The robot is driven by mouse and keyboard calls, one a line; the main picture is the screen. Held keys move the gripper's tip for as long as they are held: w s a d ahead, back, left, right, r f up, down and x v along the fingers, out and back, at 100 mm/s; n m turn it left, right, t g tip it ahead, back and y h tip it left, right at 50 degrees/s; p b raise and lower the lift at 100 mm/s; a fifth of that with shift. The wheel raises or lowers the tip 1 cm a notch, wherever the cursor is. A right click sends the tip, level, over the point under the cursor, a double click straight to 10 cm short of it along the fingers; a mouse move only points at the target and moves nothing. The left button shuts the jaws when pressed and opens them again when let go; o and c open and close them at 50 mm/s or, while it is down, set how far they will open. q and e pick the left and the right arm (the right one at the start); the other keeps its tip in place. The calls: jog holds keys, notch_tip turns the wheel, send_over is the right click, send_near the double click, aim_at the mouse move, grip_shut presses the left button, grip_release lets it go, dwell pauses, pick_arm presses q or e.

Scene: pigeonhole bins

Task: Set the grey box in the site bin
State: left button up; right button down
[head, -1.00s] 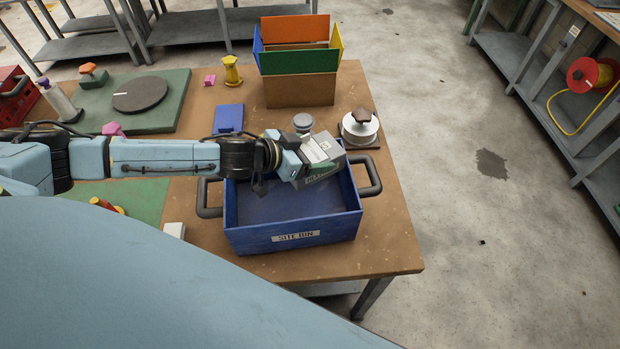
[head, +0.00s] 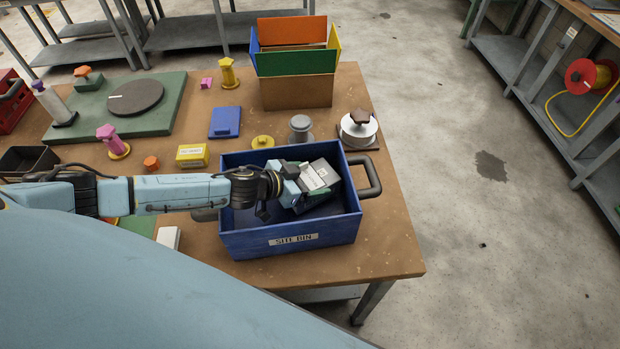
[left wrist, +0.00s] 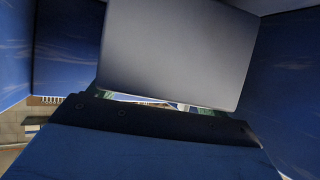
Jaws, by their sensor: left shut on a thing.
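The site bin (head: 292,238) is an open blue box with a "SITE BIN" label and a dark handle on its right side, standing on the brown table. My left gripper (head: 304,187) is down inside the bin, shut on the grey box (head: 322,167). The box is tilted and lies within the bin's walls, towards the back right. Whether it touches the bin's floor cannot be told. In the left wrist view the grey box (left wrist: 178,52) fills the middle, with blue bin walls (left wrist: 280,85) around it. My right gripper is not in view.
Behind the bin stand a grey knob-shaped piece (head: 300,128), a yellow one (head: 262,142) and a white spool (head: 358,130). A yellow box (head: 192,155) and a blue block (head: 225,122) lie to the left. A multicoloured divider box (head: 298,90) stands at the back.

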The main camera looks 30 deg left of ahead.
pick_arm(q)
jog(key=shift+f+b, duration=0.3)
jog(key=shift+f, duration=0.3)
jog(key=o, duration=1)
jog(key=shift+o, duration=0.2)
jog(key=shift+r, duration=0.1)
jog(key=shift+r+p, duration=0.35)
jog(key=shift+r, duration=0.05)
jog(key=shift+s+a+r, duration=0.15)
jog(key=shift+s+r, duration=0.05)
jog(key=shift+r, duration=0.1)
jog(key=v, duration=0.7)
